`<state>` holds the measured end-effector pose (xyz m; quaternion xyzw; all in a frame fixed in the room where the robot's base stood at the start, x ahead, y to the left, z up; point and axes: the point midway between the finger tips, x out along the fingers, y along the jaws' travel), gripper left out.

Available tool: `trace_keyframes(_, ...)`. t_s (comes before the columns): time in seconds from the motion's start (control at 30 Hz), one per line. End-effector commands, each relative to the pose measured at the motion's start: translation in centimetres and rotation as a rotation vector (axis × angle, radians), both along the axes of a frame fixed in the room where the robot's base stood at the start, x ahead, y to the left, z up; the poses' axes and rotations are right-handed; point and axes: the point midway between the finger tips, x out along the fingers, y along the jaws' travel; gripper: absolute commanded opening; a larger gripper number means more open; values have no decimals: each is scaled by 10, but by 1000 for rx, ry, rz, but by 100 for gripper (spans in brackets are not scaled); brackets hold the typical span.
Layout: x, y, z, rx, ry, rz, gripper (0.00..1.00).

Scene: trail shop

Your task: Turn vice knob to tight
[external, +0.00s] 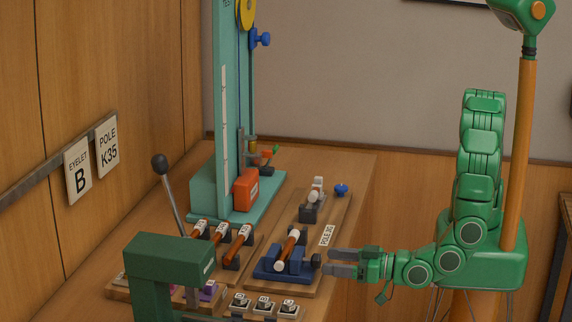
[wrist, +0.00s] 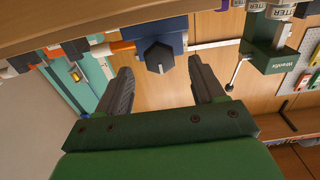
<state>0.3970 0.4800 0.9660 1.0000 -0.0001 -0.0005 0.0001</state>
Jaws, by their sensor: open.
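The blue vice (external: 285,265) sits on a wooden board on the bench. An orange-and-white pole (external: 288,248) lies in its jaws, tilted. The dark vice knob (external: 316,260) sticks out on the vice's right side. In the wrist view, the knob (wrist: 158,58) is a dark faceted piece in front of the blue vice body (wrist: 172,25). My gripper (external: 330,263) is level with the knob, just to its right. In the wrist view, my open gripper (wrist: 161,72) has one finger on each side of the knob, with gaps visible. Any contact cannot be told.
A second holder (external: 309,211) stands behind the vice, near a blue knob (external: 341,189). Several short poles (external: 238,243) lie left of the vice. A dark green press (external: 170,265) stands in front left. Free space lies right of the bench.

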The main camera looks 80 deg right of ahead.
Motion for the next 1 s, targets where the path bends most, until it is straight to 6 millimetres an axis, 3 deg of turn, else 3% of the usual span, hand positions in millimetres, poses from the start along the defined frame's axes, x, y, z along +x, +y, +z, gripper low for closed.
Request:
trace_keyframes(0.4,38,0,1,1,-1,-1,68)
trace_keyframes(0.87,45,0,0,0,-1,0,68)
trace_keyframes(1.0,45,0,0,0,-1,0,51)
